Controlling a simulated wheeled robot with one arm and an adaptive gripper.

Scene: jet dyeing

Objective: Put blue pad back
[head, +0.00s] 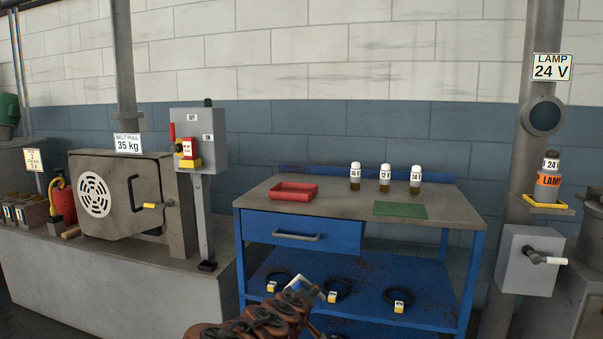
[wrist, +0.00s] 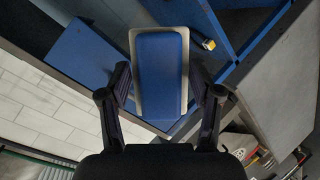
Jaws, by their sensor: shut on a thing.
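My gripper (wrist: 160,78) is shut on the blue pad (wrist: 162,65), with one finger on each side of it. The pad is a blue rounded block on a pale grey backing plate. In the head view a small blue and pale piece of the pad (head: 307,287) shows at the bottom centre, in front of the bench's lower shelf. My arm hides much of it there. The pad appears held in the air, apart from the shelf. Whether it touches anything is hard to tell.
The blue workbench (head: 262,220) carries a red tray (head: 293,192), several labelled bottles and a green mat (head: 400,210). Black rings with yellow tags lie on its lower shelf (head: 430,313). A grey machine (head: 125,215) stands left; a lever box (head: 530,262) stands right.

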